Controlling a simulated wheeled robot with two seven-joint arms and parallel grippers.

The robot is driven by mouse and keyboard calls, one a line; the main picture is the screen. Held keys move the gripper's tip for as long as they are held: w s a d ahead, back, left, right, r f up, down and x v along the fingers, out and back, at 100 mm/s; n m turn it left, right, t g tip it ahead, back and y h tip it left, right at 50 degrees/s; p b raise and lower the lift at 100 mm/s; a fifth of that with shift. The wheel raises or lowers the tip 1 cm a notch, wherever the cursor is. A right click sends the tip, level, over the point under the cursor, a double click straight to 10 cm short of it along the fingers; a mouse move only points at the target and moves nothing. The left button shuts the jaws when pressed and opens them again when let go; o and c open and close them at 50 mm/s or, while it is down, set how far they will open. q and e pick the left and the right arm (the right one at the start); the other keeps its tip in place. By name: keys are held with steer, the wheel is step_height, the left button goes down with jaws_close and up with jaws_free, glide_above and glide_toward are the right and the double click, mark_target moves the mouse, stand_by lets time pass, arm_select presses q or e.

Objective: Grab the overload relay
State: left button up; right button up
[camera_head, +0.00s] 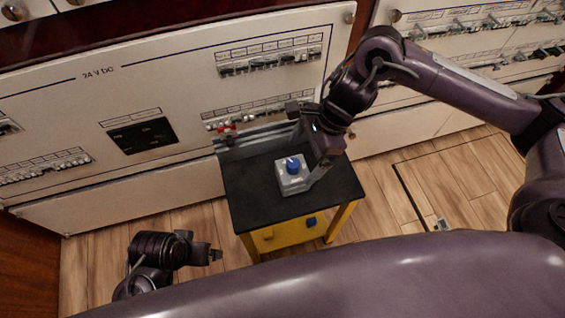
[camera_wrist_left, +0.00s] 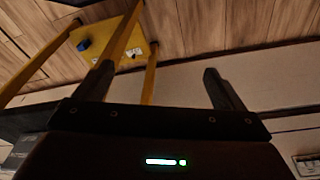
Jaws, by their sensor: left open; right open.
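A light grey box with a blue knob (camera_head: 292,175), which looks like the overload relay, stands upright on the black top of a small table (camera_head: 250,205). My right gripper (camera_head: 316,180) is open and points down at the box's right side. Its fingers partly overlap the box's edge, and I cannot tell whether they touch it. My left gripper (camera_head: 216,255) is low on the left, apart from the table. In the left wrist view it is open and empty (camera_wrist_left: 160,85).
The table's yellow lower shelf (camera_head: 270,240) holds a small blue item (camera_head: 311,222); it also shows in the left wrist view (camera_wrist_left: 84,44). A grey rail (camera_head: 255,140) runs along the table's back. A white breaker panel (camera_head: 170,75) stands behind. Wooden floor (camera_head: 380,220) is open at right.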

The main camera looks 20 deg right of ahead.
mark_target(293, 170)
steer(key=x, duration=0.2)
steer(key=shift+s+a+f, duration=0.1)
steer(key=shift+s+f, duration=0.05)
steer(key=shift+f, duration=0.15)
steer(key=x, duration=0.3)
steer(key=b+x, duration=0.1)
steer(key=shift+w+a+f, duration=0.1)
steer(key=shift+w+f, duration=0.15)
steer(key=shift+f, duration=0.15)
steer(key=shift+r, duration=0.1)
steer(key=c, duration=1.4)
